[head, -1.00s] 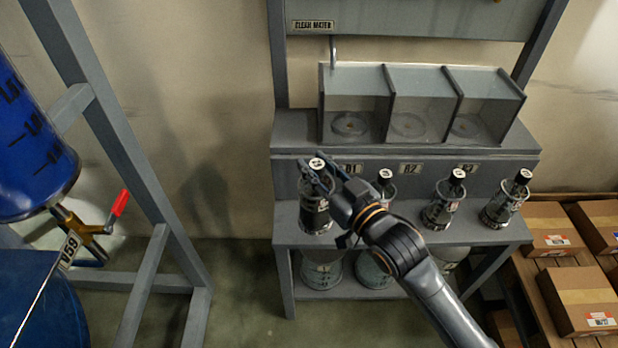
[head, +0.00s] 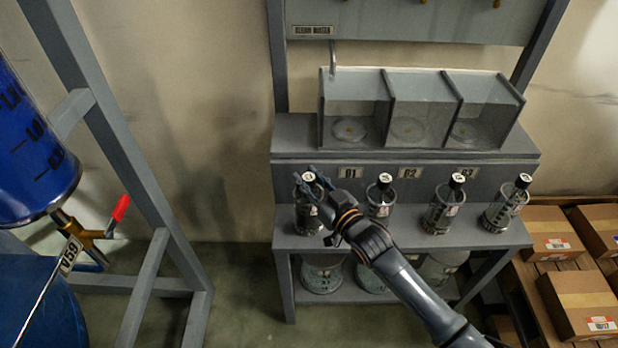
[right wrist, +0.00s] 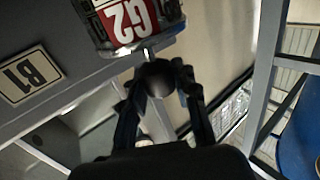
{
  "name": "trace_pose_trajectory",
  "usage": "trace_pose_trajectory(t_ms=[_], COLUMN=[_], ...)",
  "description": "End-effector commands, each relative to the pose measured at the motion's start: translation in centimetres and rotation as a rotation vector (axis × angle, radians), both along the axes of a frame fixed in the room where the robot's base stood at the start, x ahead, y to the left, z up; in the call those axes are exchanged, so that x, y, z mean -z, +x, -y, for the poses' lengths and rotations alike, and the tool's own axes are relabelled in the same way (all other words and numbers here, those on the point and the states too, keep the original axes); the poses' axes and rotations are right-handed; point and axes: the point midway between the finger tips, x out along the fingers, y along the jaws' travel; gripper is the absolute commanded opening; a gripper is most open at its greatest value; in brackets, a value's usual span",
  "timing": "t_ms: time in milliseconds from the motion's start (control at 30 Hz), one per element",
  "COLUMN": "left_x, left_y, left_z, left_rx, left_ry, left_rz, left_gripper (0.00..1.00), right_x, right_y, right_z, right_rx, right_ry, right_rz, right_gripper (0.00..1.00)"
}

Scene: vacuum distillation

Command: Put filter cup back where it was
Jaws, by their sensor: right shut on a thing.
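The filter cup (head: 306,215) is a clear cylinder with dark contents and a black knob, at the left end of the bench's front ledge. My right gripper (head: 309,177) is shut on its knob from above. In the right wrist view the black knob (right wrist: 158,80) sits between the fingers, and the cup's red and white G2 label (right wrist: 126,20) shows beyond it. The cup looks upright and level with its row; I cannot tell whether its base touches the ledge. My left gripper is not in view.
Several similar cups, such as one at the right end (head: 500,214), stand along the ledge (head: 415,238). Behind them is a three-bay clear box (head: 419,105). Larger vessels (head: 322,277) sit on the lower shelf. A blue tank (head: 35,150) with a red-handled valve (head: 119,209) is at left, boxes (head: 580,300) at right.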

Motion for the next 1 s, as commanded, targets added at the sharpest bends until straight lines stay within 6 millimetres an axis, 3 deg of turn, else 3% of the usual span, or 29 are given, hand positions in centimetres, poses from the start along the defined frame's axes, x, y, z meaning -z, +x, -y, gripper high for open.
trace_pose_trajectory(t_ms=[333, 367, 467, 833, 1000], left_x=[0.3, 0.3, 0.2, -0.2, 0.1], left_y=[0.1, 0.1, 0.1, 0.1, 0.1], left_z=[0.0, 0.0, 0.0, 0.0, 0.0], left_rx=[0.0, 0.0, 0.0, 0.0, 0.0], left_ry=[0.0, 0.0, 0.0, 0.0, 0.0], left_rz=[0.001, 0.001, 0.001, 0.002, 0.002], left_gripper=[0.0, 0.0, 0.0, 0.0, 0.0], right_x=[0.0, 0.4, 0.3, -0.3, 0.1], right_y=[0.0, 0.0, 0.0, 0.0, -2.0], right_z=[-0.1, 0.0, 0.0, 0.0, 1.4], right_rx=[-0.001, 0.0, 0.0, 0.0, 0.001], right_ry=[0.004, 0.001, 0.001, 0.0, -0.001], right_rz=[0.007, 0.001, 0.001, 0.002, 0.0], right_gripper=[0.0, 0.31, 0.52, 0.52, 0.52])
